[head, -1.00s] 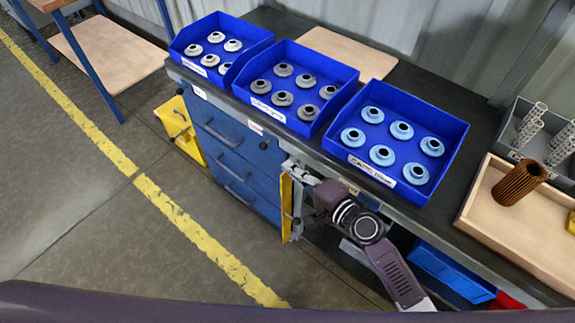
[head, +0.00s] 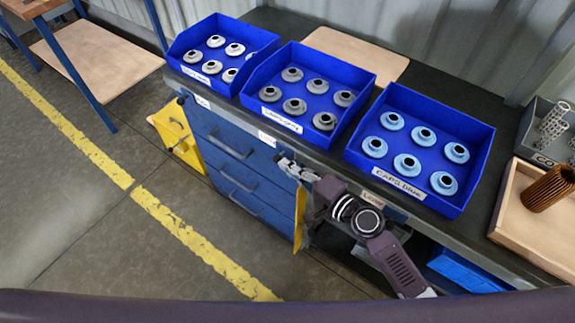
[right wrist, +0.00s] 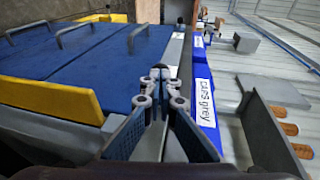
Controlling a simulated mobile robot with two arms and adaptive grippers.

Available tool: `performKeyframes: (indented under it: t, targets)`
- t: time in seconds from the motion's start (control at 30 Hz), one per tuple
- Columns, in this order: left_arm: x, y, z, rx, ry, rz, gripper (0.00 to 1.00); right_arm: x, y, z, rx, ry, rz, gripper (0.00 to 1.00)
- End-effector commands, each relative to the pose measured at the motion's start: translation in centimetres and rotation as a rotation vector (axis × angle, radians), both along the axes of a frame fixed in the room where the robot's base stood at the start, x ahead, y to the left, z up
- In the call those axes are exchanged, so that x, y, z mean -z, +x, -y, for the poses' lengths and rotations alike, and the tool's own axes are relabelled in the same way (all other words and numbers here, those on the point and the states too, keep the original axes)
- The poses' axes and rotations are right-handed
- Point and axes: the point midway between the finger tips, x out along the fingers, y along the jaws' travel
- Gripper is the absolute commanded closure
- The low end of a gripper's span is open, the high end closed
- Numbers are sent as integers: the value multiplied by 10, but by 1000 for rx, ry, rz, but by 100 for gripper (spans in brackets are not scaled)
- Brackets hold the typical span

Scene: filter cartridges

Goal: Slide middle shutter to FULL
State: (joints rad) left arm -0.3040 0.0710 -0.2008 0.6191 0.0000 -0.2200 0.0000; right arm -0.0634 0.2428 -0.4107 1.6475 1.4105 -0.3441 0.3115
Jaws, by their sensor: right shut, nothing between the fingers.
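The middle shutter sits on the bench's front edge below the grey-caps bin, where a small pale plate (head: 267,138) shows; its lettering is too small to read. In the head view, my right gripper (head: 280,160) is low in front of that edge, just right of and below the plate. Whether it touches the shutter I cannot tell. In the right wrist view, the right gripper (right wrist: 158,82) is shut and empty, pointing along the bench front. A dark round knob (right wrist: 180,21) shows beyond the tips. My left gripper is out of view.
Blue bins of white caps (head: 172,47), grey caps (head: 372,80) and blue caps (head: 480,133) line the bench top. Blue drawers (head: 225,140) with protruding handles lie below, and a yellow panel (head: 178,135) sticks out. A wooden tray (head: 510,205) stands at right.

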Motion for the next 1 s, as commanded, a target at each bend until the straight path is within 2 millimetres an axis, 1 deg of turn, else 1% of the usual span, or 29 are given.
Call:
performKeyframes:
  t: [0.07, 0.3, 0.4, 0.53, 1.0]
  targets:
    - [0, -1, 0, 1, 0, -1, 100, 0, 3, -4, 0, 3, 0, 100]
    - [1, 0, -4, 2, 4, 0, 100, -1, 31, -43, -1, 4, 1, 100]
    - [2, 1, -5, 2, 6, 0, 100, 0, 38, -53, -1, 2, 1, 100]
    - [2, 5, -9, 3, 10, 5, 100, -1, 41, -57, 0, 1, 1, 100]
    - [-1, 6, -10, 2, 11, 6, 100, -5, 40, -57, 0, 3, 2, 100]
